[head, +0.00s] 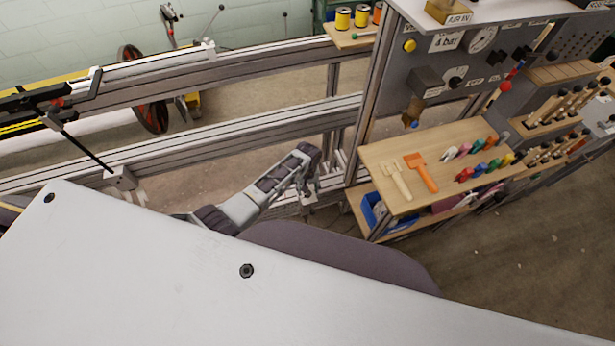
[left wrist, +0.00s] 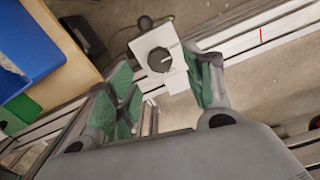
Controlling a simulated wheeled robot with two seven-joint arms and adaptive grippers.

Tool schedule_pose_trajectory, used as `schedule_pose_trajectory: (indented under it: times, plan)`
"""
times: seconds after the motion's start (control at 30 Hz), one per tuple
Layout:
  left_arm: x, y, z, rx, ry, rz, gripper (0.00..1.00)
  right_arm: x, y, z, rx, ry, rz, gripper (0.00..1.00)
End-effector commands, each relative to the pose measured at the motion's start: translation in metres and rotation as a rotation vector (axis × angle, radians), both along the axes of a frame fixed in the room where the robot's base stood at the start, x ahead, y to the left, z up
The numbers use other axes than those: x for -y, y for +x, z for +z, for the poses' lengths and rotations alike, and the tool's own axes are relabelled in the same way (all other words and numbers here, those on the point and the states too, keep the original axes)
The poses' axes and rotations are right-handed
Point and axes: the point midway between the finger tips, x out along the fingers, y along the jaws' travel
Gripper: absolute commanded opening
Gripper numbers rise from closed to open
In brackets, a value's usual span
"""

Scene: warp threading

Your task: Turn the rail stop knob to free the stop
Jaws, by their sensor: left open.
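The rail stop (left wrist: 152,45) is a pale block, seen in the left wrist view at the top centre. It carries a round black knob (left wrist: 160,60) with a light pointer mark. My left gripper (left wrist: 162,85) is open, its green-padded fingers to the left and right of the knob's lower side, with nothing visibly between them. In the head view my left gripper (head: 308,172) is over the near rail, left of the wooden shelf. The knob cannot be made out there. My right gripper is not in view.
The near metal rail (head: 215,136) runs across the head view, with a far rail (head: 230,68) behind it. A wooden shelf (head: 385,150) with tools stands right of my left gripper. A blue bin (left wrist: 30,50) shows at the left wrist view's left edge.

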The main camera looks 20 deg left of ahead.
Motion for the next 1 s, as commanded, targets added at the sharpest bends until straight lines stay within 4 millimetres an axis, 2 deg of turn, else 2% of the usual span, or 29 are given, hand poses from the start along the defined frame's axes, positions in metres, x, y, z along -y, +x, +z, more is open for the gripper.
schedule_pose_trajectory:
  times: [0.7,1.0]
  plan:
    - [-0.001,0.000,0.064,0.000,0.001,0.000,0.52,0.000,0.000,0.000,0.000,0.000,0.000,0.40]
    - [-0.001,0.000,0.077,0.001,0.000,0.001,0.52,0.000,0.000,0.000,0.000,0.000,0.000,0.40]
